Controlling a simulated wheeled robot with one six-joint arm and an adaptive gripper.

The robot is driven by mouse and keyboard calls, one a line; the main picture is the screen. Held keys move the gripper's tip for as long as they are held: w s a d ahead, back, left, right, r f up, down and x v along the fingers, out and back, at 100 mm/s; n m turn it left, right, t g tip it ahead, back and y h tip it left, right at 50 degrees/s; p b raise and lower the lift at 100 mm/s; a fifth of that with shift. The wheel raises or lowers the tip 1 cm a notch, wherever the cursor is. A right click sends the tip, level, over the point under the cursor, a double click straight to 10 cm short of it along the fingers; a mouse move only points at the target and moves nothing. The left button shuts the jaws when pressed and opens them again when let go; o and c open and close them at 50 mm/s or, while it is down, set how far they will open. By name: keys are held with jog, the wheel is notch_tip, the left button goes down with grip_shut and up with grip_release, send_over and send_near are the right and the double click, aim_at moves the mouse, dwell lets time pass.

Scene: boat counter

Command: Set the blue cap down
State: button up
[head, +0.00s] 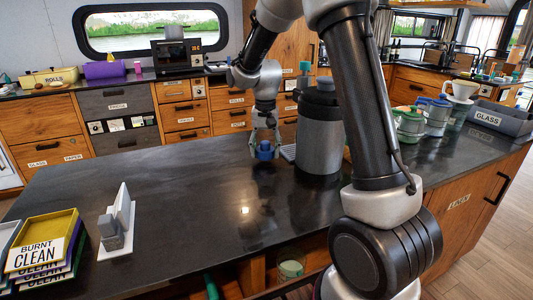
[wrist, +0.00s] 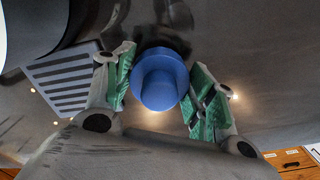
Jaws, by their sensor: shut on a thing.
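The blue cap (head: 264,151) is at the end of my arm in the head view, low over the dark counter (head: 190,185) and just left of the large grey jar (head: 320,130). My gripper (head: 264,146) points down and is shut on the cap. In the wrist view the round blue cap (wrist: 160,80) sits between the green-padded fingers of my gripper (wrist: 162,92). I cannot tell whether the cap's underside touches the counter.
A grey slatted piece (wrist: 68,80) lies beside the cap in the wrist view. A white stand (head: 117,222) and stacked trays (head: 60,225) are at the front left. Lidded jars (head: 410,122) stand to the right. The counter's middle left is clear.

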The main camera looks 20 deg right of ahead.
aim_at(266, 146)
jog(key=shift+f, duration=0.8)
jog(key=shift+f, duration=0.1)
jog(key=o, duration=1)
notch_tip(266, 146, up, 12)
jog(key=shift+f, duration=0.1)
jog(key=s+f+n+t, duration=0.1)
jog(key=n+t, duration=0.1)
jog(key=s+f+n+t, duration=0.2)
jog(key=n, duration=0.1)
jog(key=shift+s+f, duration=0.15)
jog(key=shift+f, duration=0.15)
jog(key=shift+a+f, duration=0.1)
jog(key=shift+f, duration=0.15)
jog(key=shift+t, duration=0.3)
jog(key=x, duration=0.7)
jog(key=shift+w, duration=0.45)
